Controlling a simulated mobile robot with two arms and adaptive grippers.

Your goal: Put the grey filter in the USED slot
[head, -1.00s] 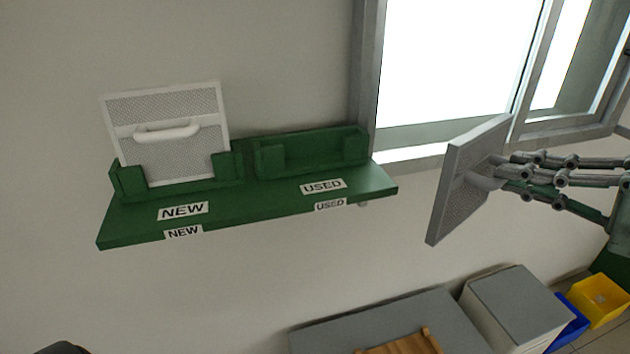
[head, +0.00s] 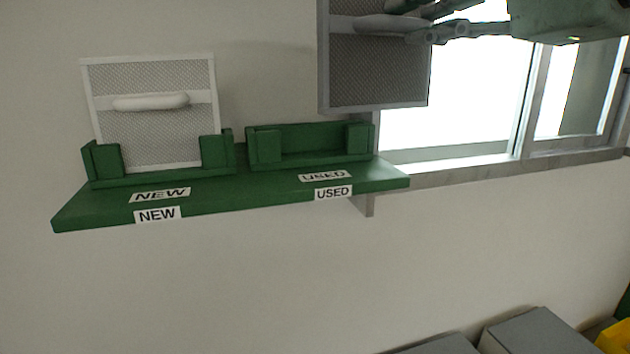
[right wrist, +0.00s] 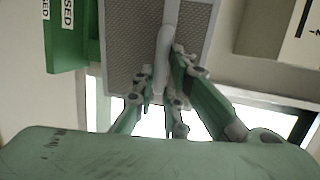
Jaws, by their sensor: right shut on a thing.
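The grey filter (head: 372,72) is a flat mesh panel with a grey frame and a bar handle, in the upper middle of the head view. My right gripper (head: 425,30) is shut on its handle and holds it upright, above and a little right of the USED slot (head: 312,142). In the right wrist view the grey filter (right wrist: 128,45) shows beyond the fingers (right wrist: 165,85). The USED slot is an empty green holder on the right part of the green shelf (head: 240,185). The filter's top edge is out of frame. My left gripper is not in view.
A white filter (head: 150,135) stands in the NEW slot (head: 217,152) on the shelf's left part. A window (head: 460,120) lies behind my right arm. Grey boxes (head: 540,330) and a yellow bin (head: 615,337) are low at the right. The wall below the shelf is clear.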

